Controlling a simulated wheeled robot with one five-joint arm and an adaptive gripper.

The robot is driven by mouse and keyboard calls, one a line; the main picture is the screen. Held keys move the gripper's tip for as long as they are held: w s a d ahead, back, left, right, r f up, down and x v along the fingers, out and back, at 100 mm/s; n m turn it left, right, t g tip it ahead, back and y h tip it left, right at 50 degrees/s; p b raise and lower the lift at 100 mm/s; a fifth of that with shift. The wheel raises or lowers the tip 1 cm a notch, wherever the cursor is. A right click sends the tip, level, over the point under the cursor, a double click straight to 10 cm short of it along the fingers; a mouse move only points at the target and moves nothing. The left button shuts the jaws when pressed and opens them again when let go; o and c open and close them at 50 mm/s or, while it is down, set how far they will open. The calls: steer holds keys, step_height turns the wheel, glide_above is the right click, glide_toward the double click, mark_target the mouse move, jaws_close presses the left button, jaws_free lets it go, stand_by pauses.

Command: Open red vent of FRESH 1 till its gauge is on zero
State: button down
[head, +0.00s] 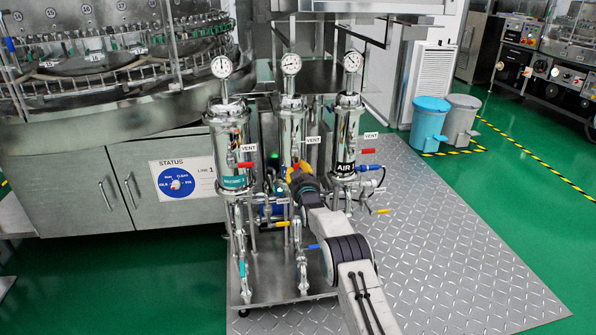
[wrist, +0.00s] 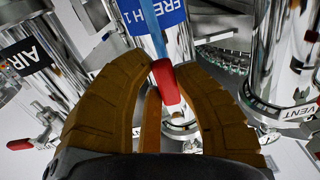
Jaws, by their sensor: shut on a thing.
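The FRESH 1 housing is the middle steel cylinder (head: 290,128) in the head view. Its blue FRESH 1 label (wrist: 163,14) shows in the wrist view.
The left cylinder (head: 230,140) with a teal label and the AIR 1 cylinder (head: 347,128) stand close on either side, each with its own red vent handle and gauge. A blue handle (head: 368,168) sticks out at right. Metal floor plate (head: 450,240) lies clear at right.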

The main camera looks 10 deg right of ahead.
steer(key=shift+d+r, duration=0.1)
steer(key=c, duration=0.9)
jaws_free()
steer(key=shift+c, duration=0.2)
steer(key=shift+s, duration=0.1)
steer(key=s, duration=1.1)
steer(key=shift+s, duration=0.4)
